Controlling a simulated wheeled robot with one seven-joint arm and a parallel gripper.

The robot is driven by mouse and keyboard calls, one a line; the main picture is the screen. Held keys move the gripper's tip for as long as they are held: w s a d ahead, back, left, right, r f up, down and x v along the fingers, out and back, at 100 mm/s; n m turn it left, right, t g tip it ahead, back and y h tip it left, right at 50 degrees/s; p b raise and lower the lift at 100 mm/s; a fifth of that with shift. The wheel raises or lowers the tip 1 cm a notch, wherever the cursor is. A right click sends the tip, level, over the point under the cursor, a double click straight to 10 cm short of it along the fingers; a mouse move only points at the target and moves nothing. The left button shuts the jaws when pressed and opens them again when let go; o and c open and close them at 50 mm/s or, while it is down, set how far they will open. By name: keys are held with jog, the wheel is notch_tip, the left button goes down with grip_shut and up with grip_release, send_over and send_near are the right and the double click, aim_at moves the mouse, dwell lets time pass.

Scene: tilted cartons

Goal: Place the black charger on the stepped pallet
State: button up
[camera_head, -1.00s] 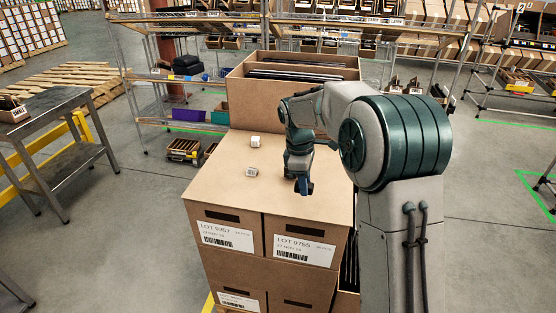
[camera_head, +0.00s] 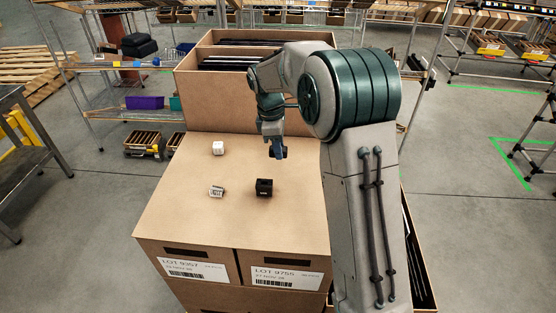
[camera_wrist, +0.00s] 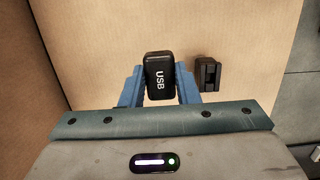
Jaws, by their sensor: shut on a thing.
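My gripper (camera_head: 278,153) is over the flat brown carton top (camera_head: 190,225) of the stack, near its right side. In the head view the charger is hard to make out against the fingers. A second black block (camera_head: 264,187) stands on the carton top in front of my gripper; a black block also shows in the wrist view (camera_wrist: 207,75), right of the fingers. The held charger appears above the carton top; its exact height is unclear.
A white cube (camera_head: 218,148) and a small labelled grey-white block (camera_head: 216,191) sit on the carton top. A taller open carton (camera_head: 200,100) with dark flat items rises behind. The front left of the carton top is clear. A metal table (camera_head: 25,150) stands at left.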

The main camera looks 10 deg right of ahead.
jog(key=p, duration=0.2)
send_over(302, 166)
jog(key=f, duration=0.5)
jog(key=shift+w+a+f, duration=0.15)
jog(key=shift+a+f, duration=0.05)
jog(key=shift+a, duration=0.1)
jog(key=shift+f+p, duration=0.3)
jog(key=shift+f, duration=1.75)
jog(key=shift+f, duration=0.1)
jog(key=o, duration=1)
jog(key=shift+c, duration=0.2)
